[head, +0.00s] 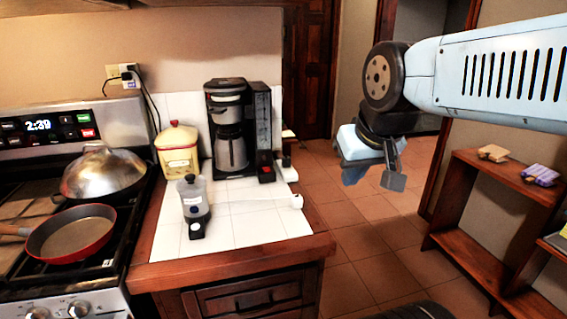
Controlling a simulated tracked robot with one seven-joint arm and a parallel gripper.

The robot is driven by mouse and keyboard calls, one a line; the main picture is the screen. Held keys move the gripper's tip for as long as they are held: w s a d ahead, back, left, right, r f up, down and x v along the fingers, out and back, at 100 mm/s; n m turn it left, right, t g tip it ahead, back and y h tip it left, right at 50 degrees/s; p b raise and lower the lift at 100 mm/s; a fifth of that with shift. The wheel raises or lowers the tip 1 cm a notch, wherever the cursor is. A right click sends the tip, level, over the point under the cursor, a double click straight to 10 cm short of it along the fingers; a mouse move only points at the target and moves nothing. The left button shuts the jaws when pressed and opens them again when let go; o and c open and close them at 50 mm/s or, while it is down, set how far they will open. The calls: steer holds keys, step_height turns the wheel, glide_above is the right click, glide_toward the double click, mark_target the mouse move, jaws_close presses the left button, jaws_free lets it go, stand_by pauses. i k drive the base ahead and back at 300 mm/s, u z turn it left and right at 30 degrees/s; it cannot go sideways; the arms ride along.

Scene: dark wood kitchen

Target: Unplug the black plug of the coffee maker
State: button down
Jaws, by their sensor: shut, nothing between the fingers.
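The black coffee maker (263,125) with a steel carafe stands on the white tiled counter (255,225), against the back wall. A black plug (127,75) sits at the wall outlet (113,71), above the stove's back right corner. Dark cords hang from the outlet and run down behind the canister; where they end is hidden. My gripper (375,182) is shut and empty. It hangs in the air right of the counter, over the tiled floor, well apart from the plug and the coffee maker.
A covered pan (100,172) and red skillet (72,235) sit on the stove. A wooden shelf (500,195) stands right. Open floor (365,235) lies between.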

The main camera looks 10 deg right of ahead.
mark_target(286, 161)
steer(key=z, duration=0.4)
steer(key=k, duration=0.35)
steer(key=z, duration=0.85)
steer(key=k, duration=1)
steer(key=z, duration=0.7)
steer(key=i, duration=2.05)
steer(key=u, duration=0.75)
steer(key=i, duration=1.3)
steer(key=u, duration=1.15)
steer(key=i, duration=0.9)
steer(key=u, duration=0.7)
